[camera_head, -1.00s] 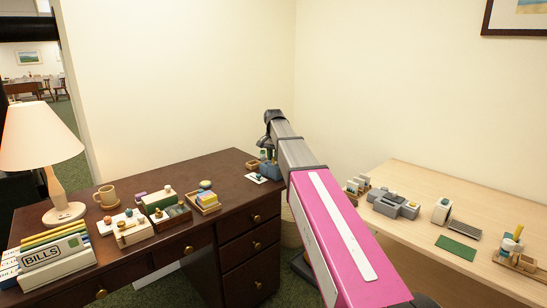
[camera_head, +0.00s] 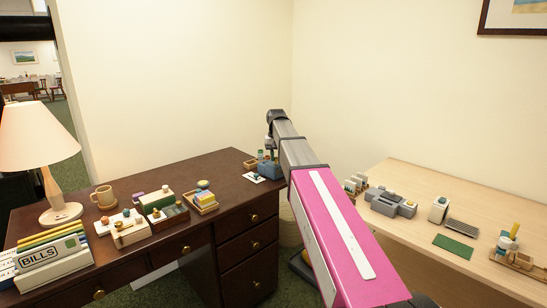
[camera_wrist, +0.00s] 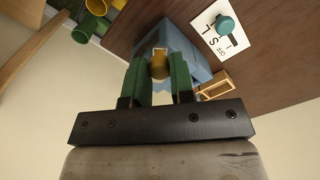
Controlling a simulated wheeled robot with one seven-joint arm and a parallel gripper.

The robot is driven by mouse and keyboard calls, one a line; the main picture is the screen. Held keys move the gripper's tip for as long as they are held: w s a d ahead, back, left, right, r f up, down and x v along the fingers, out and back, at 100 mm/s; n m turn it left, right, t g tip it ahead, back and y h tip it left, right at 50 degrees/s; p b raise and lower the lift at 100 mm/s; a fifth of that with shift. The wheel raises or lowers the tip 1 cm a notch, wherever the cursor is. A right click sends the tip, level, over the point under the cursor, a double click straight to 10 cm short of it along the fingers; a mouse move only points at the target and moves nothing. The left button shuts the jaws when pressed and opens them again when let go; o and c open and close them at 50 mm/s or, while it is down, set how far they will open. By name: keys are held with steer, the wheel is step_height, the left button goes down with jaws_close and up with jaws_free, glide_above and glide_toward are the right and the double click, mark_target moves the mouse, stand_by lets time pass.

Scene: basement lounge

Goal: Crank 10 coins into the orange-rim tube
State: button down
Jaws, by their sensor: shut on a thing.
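In the wrist view, my gripper (camera_wrist: 160,85) has its green fingers closed around a small brass-yellow knob (camera_wrist: 159,66). The knob is in front of a blue box-like machine (camera_wrist: 183,48), and whether it is the crank's handle is hard to tell. The machine (camera_head: 270,171) also shows in the head view at the dark desk's far right corner, partly behind my arm. Yellow and green tubes (camera_wrist: 87,27) show at the wrist view's upper left. I cannot make out an orange rim or any coins.
A white card (camera_wrist: 210,40) with black marks carries a teal round-topped piece (camera_wrist: 225,25). A small wooden tray (camera_wrist: 214,86) lies beside the machine. A light table (camera_head: 445,195) is at right.

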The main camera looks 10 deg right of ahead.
steer(key=w+d+n, duration=0.1)
steer(key=n, duration=0.6)
steer(key=w+d+n, duration=0.2)
steer(key=n, duration=0.5)
steer(key=w+d+n, duration=0.1)
steer(key=d+n, duration=0.1)
steer(key=n, duration=0.5)
steer(key=shift+w+d, duration=0.25)
steer(key=shift+w, duration=0.05)
steer(key=shift+w+a+n, duration=0.15)
steer(key=shift+w+n, duration=0.25)
steer(key=shift+n, duration=0.75)
steer(key=shift+w+a+n, duration=0.15)
steer(key=shift+w+n, duration=0.25)
steer(key=shift+n, duration=0.8)
steer(key=shift+w+a+n, duration=0.15)
steer(key=shift+w+n, duration=0.25)
steer(key=shift+n, duration=0.75)
steer(key=c, duration=1)
jaws_free()
steer(key=shift+r, duration=0.1)
